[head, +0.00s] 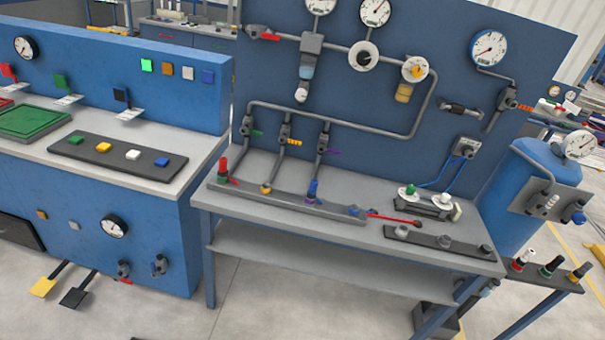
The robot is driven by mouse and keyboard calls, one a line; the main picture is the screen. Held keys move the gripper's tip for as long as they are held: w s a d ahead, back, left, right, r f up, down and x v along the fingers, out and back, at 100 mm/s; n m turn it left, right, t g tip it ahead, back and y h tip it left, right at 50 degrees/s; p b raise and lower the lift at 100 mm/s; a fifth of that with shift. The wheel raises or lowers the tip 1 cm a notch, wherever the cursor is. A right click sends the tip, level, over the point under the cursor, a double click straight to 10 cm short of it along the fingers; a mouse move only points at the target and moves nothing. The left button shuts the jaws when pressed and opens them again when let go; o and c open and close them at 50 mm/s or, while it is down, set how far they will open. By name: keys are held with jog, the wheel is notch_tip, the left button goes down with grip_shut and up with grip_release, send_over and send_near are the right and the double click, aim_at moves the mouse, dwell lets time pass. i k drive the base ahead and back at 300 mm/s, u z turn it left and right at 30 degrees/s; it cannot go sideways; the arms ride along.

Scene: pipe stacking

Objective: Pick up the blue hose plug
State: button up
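A blue upright plug (313,188) stands on the long grey rail (290,200) near the front of the grey workbench. It sits on a purple ring, below a pipe with a purple tag. To its left on the rail are a red and green plug (223,170) and a yellow ring (266,189). A smaller blue part (354,210) is at the rail's right end. Another blue part (578,216) is on the blue tank's bracket at the right. I cannot tell for certain which blue part is the hose plug. My gripper is not in view.
A blue panel (340,100) with pipes and gauges rises behind the workbench. A second console (60,175) with coloured blocks stands left. A small rack (540,275) with several plugs stands right, below the blue tank (540,180). Grey floor (255,300) is clear in front.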

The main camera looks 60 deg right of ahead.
aim_at(311, 194)
jog(key=z, duration=0.4)
jog(key=i, duration=1.25)
jog(key=z, duration=1.15)
jog(key=i, duration=0.6)
jog(key=z, duration=0.35)
jog(key=k, duration=0.85)
jog(key=z, duration=0.2)
jog(key=i, duration=0.85)
jog(key=u, duration=0.1)
